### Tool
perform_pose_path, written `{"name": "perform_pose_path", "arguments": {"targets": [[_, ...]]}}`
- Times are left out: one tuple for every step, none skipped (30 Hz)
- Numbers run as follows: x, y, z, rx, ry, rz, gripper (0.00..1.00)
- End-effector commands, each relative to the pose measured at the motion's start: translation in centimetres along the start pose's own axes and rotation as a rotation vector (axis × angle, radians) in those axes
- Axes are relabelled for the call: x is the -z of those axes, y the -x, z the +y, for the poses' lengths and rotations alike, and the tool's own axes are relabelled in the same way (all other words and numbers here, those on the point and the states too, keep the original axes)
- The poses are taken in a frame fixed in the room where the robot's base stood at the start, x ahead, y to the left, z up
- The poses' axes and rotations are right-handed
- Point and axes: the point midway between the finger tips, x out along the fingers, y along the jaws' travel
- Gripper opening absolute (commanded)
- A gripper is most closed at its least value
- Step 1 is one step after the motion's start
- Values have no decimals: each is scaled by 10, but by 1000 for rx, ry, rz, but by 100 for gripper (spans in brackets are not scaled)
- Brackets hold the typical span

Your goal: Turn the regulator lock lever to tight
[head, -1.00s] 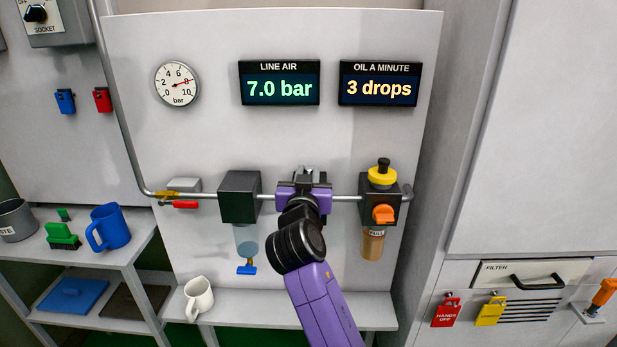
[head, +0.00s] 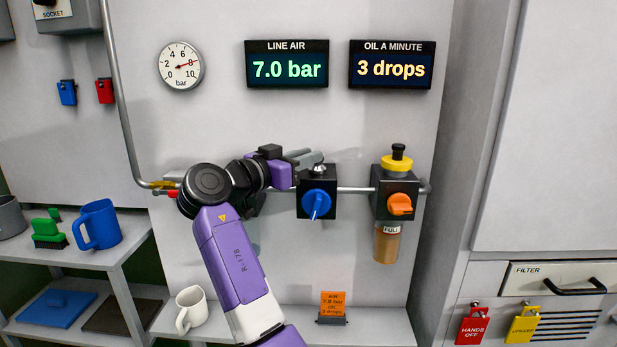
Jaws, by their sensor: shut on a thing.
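The regulator is a black block (head: 329,202) on the air pipe, in the middle of the head view. It has a blue knob (head: 316,205) on its front and a silver post (head: 319,170) on top. My purple and black gripper (head: 299,165) reaches in from the left at the regulator's top left. It is shut on the grey lock lever (head: 308,157), which shows at the jaws above the block. The exact grip and much of the lever are hidden by the jaws.
My forearm hides the filter on the left. The oiler (head: 396,192) with its orange knob stands close on the right. A white mug (head: 190,308) and an orange card (head: 333,304) stand on the shelf below. The gauge (head: 181,66) and displays (head: 287,64) are above.

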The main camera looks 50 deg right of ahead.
Motion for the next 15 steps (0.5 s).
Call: {"name": "perform_pose_path", "arguments": {"targets": [[-2, -2, -2, -41, -1, 2, 0], [-2, -2, -2, -66, -1, 1, 0], [-2, -2, -1, -99, 0, 1, 0], [-1, -2, -1, -121, 0, 2, 0], [-1, -2, -1, -143, 0, 2, 0], [0, -2, -1, -170, 0, 1, 0], [0, -2, -1, -188, 1, 3, 0], [0, -2, -1, -206, 0, 1, 0], [0, -2, -1, -228, 1, 2, 0], [1, -2, -1, -244, 1, 1, 0], [1, -2, -1, -258, 0, 2, 0], [0, -2, -1, -277, 1, 0, 0], [1, -3, -1, -289, 1, 1, 0], [1, -3, 0, -302, 1, 1, 0], [1, -3, 0, -316, 1, 1, 0]]}}
